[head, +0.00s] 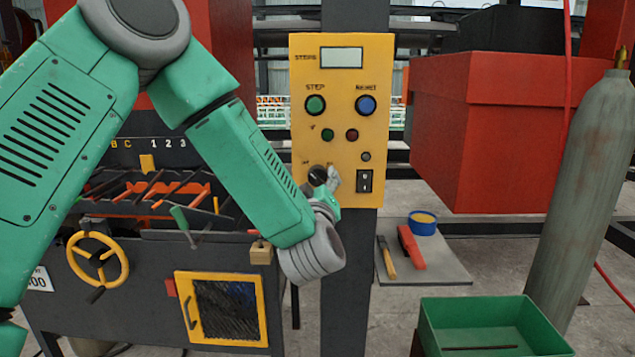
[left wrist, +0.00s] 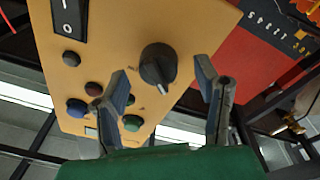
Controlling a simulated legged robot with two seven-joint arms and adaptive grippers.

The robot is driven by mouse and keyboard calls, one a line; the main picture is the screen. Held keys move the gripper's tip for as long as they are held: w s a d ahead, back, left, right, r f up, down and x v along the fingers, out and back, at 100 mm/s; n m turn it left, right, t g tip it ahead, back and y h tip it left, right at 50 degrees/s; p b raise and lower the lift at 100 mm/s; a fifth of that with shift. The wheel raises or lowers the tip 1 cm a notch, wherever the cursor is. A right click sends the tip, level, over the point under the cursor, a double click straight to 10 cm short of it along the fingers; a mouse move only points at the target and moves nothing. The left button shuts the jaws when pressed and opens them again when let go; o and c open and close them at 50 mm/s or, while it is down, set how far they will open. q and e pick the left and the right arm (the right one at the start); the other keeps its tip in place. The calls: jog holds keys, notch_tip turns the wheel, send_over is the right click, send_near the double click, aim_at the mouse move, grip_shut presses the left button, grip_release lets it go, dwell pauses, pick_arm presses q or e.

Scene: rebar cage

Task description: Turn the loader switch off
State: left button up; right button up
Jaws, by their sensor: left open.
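The yellow control panel (head: 341,128) stands on a dark post in the middle of the head view. A black rotary knob (head: 317,175) sits low on its left side, and a black rocker switch (head: 364,181) marked I and O sits low on its right side. My left gripper (head: 329,188) is open in front of the knob and partly covers it. In the left wrist view the knob (left wrist: 158,67) shows between the two spread fingers, its white mark pointing down; whether the fingertips reach around it is unclear. The rocker (left wrist: 70,18) is outside the fingers. My right gripper is not shown.
Green and blue buttons (head: 315,104) and a display (head: 341,57) are higher on the panel. A red box (head: 480,130) and a grey gas cylinder (head: 585,190) stand right. A green crate (head: 490,325) is low right. A machine with a yellow handwheel (head: 97,259) stands left.

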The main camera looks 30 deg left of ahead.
pick_arm(q)
jog(key=v, duration=1)
jog(key=shift+f, duration=0.15)
